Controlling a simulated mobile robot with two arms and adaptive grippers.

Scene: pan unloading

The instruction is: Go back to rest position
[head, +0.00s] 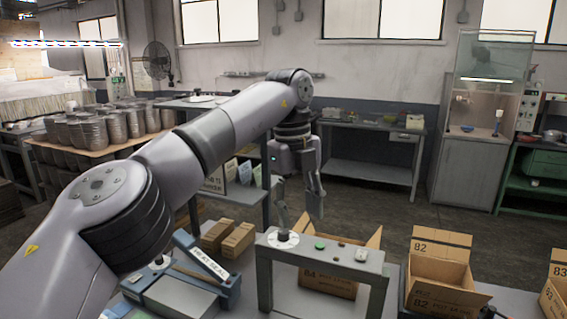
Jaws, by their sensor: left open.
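My left gripper (300,212) hangs from my left arm, which reaches across the view from the lower left. Its fingers point down and stand apart, with nothing visible between them. They are above or near the grey frame (318,249) with buttons on top; the exact gap cannot be told. My right gripper is not in view. Stacks of grey pans (118,124) stand on a table at the left, away from the gripper.
Open cardboard boxes (437,272) stand along the front bench, one partly behind the grey frame. A heat sealer (205,268) and small brown cartons (230,238) lie left of the frame. Work tables (368,172) and a cabinet (470,170) line the back; open floor lies between.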

